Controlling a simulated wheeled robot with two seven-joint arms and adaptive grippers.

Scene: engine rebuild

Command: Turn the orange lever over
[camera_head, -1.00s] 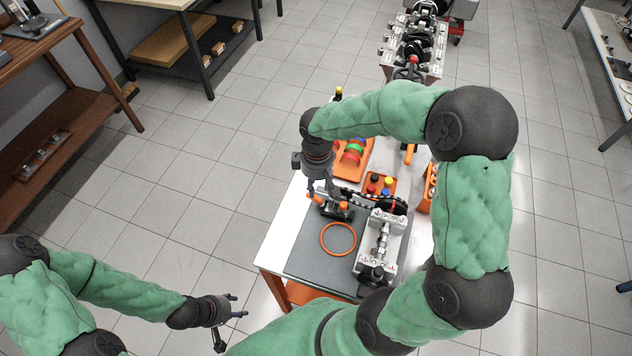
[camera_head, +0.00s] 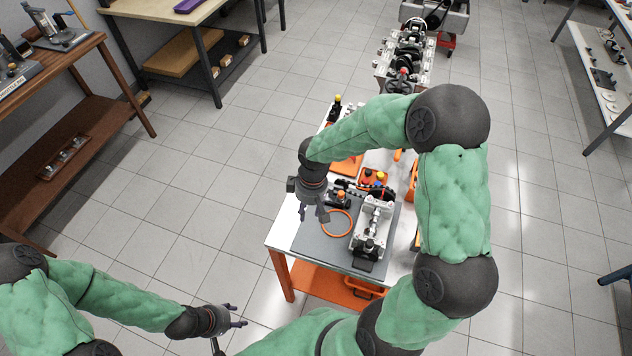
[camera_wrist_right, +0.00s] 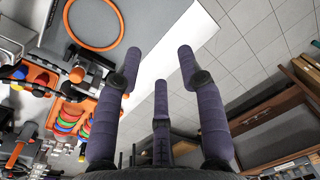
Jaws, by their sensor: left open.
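A small dark fixture with an orange-tipped lever (camera_head: 341,195) stands on the grey mat (camera_head: 308,238) of the white table. In the right wrist view the lever's orange tip (camera_wrist_right: 77,75) shows left of my fingers, apart from them. My right gripper (camera_head: 312,213) hovers over the left side of the table, left of the fixture. In its wrist view the right gripper (camera_wrist_right: 160,70) has its three fingers spread with nothing between them. My left gripper (camera_head: 238,316) is open and empty, over the floor left of the table.
An orange ring (camera_head: 337,223) lies on the mat beside a metal engine block (camera_head: 371,225). Orange trays with coloured parts stand behind, partly hidden by my right arm. An orange bin (camera_head: 362,288) sits on the lower shelf. Floor left of the table is clear.

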